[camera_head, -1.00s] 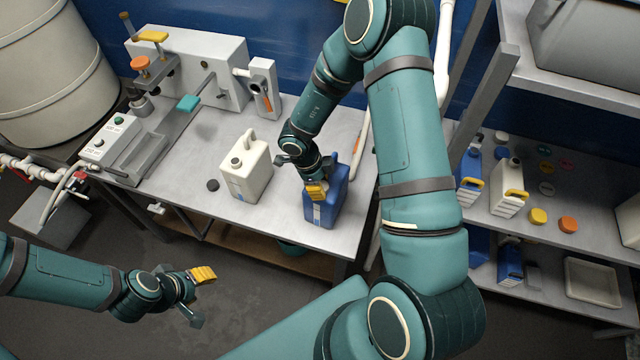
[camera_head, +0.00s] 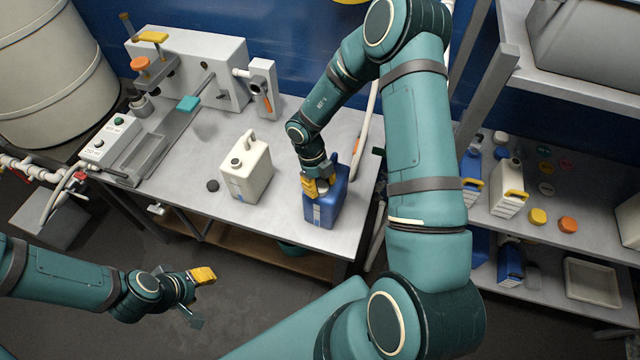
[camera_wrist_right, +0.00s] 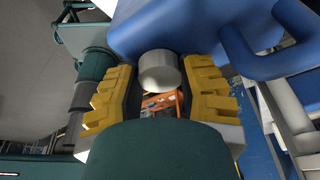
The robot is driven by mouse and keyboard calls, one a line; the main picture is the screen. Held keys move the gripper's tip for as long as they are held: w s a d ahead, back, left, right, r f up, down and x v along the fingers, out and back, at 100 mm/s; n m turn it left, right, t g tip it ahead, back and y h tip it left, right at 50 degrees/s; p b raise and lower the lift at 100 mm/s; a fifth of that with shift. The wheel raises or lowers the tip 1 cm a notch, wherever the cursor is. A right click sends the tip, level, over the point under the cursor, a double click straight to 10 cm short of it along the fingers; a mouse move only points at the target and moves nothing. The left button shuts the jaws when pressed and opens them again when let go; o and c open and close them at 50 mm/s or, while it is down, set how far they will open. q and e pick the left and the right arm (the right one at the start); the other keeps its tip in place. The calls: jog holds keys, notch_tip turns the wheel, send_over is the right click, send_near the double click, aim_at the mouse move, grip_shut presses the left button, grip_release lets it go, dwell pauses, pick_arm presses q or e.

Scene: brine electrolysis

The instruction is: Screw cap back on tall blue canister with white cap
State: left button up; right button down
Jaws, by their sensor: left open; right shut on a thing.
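The tall blue canister (camera_head: 326,210) stands upright near the right front of the bench. Its body and handle also show in the wrist view (camera_wrist_right: 180,30). My right gripper (camera_head: 319,187) is at the canister's top and is shut on the white cap (camera_wrist_right: 158,70), which sits between its yellow finger pads in the wrist view. The cap is at the canister's mouth; I cannot tell how far it is threaded. My left gripper (camera_head: 197,296) is open and empty, in front of the bench over the floor.
A grey machine (camera_head: 205,65) fills the back left of the bench. A shelf (camera_head: 590,215) at right holds canisters and coloured caps.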

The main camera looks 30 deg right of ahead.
jog(key=m, duration=0.3)
jog(key=shift+y, duration=0.4)
jog(key=shift+d+m, duration=0.1)
jog(key=shift+m, duration=0.2)
jog(key=m+y, duration=0.1)
jog(key=m, duration=0.3)
jog(key=shift+m+t+y, duration=0.3)
jog(key=shift+m, duration=0.5)
jog(key=m+t+y, duration=0.1)
jog(key=m, duration=0.3)
jog(key=shift+s+d+m, duration=0.1)
jog(key=shift+d+m, duration=0.05)
jog(key=shift+m, duration=0.75)
